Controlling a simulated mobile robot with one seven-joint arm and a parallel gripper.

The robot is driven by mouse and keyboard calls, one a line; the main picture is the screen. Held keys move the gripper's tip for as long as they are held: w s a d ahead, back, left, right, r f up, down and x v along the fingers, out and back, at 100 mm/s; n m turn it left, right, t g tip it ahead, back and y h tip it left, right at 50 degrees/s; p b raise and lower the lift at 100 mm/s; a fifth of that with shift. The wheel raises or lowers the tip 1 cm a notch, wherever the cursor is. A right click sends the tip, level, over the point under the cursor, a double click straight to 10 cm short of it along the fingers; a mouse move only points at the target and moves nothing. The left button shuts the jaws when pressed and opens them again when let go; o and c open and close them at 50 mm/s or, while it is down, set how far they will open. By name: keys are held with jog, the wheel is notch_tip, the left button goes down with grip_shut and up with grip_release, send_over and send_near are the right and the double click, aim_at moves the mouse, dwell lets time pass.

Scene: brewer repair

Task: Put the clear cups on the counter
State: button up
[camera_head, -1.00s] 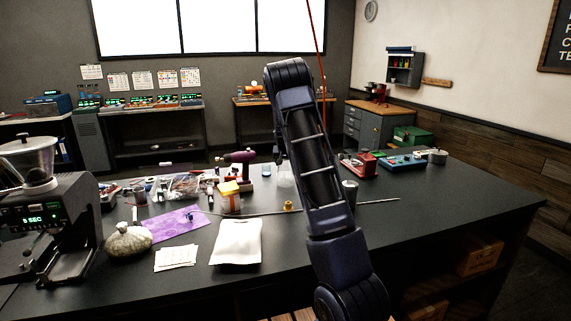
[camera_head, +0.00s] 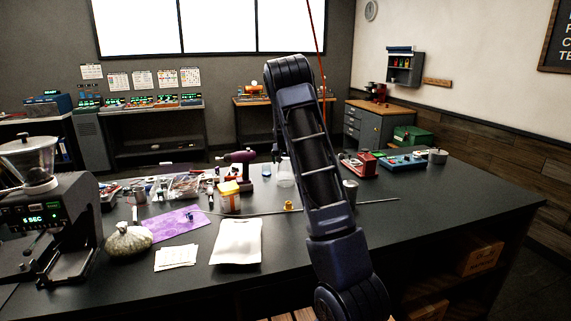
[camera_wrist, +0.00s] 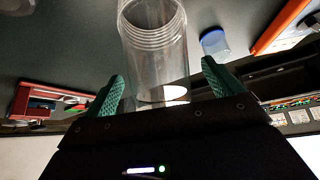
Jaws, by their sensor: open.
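A clear cup (camera_wrist: 155,45) with a ribbed, threaded-looking section fills the upper middle of the wrist view. My gripper (camera_wrist: 162,82) is open, with its green fingers on either side of the cup and visible gaps between the fingers and its walls. In the head view a clear cup (camera_head: 286,172) stands on the dark counter (camera_head: 430,205), partly hidden by my arm. My fingertips are hidden behind my arm there. I cannot tell whether more clear cups stand behind it.
A purple drill (camera_head: 240,158) and a yellow-labelled tub (camera_head: 229,196) stand left of the cup. A red device (camera_head: 357,163) and a metal cylinder (camera_head: 350,190) are to its right. A small blue-topped container (camera_wrist: 213,42) is near one finger. The counter's right end is clear.

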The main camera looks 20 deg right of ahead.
jog(key=v, duration=1.1)
jog(key=s+a+r+n+g+y, duration=0.15)
jog(key=s+r, duration=0.35)
jog(key=s, duration=0.8)
jog(key=s+a+r+t+y, duration=0.15)
jog(key=s+r, duration=0.35)
jog(key=s, duration=0.9)
jog(key=s+a+f+n, duration=0.1)
jog(key=s+a, duration=0.1)
jog(key=s, duration=1.1)
jog(key=s+a+f+n+g, duration=0.1)
jog(key=s+a, duration=0.2)
jog(key=s, duration=1.1)
jog(key=shift+f+n+g+h, duration=0.2)
jog(key=shift+n+g+h, duration=0.1)
jog(key=shift+n, duration=0.05)
